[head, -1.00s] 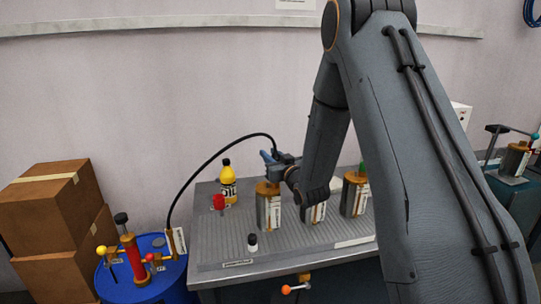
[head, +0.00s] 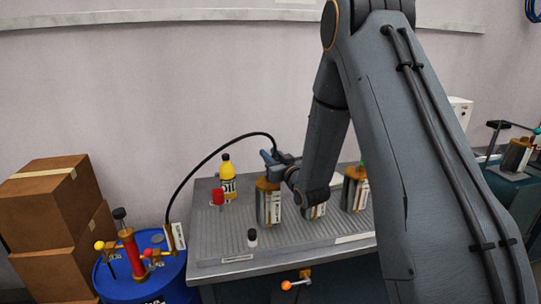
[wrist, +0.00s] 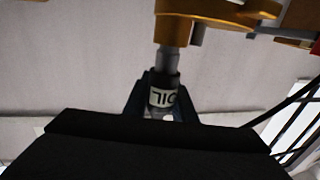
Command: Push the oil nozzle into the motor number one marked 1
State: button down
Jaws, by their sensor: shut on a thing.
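My gripper (head: 271,159) is shut on the oil nozzle, just above the left motor (head: 269,205) of the row on the bench. In the wrist view the dark nozzle (wrist: 164,97) carries a white OIL label, seen upside down, between my fingers (wrist: 161,105). Its grey tip meets the brass-coloured part (wrist: 195,16) of the motor; I cannot tell how deep it sits. A black hose (head: 205,163) arcs from the gripper to the pump on the blue drum (head: 150,285). The motor's number is not readable.
Two more motors stand to the right, one (head: 314,211) partly behind my arm, another (head: 354,193) farther right. Cardboard boxes (head: 50,205) are at left.

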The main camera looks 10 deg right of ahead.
jog(key=shift+f, duration=0.35)
jog(key=c, duration=1.4)
grip_release()
jog(key=shift+s, duration=0.1)
jog(key=b+v, duration=0.2)
jog(key=v, duration=0.5)
jog(key=shift+s, duration=0.35)
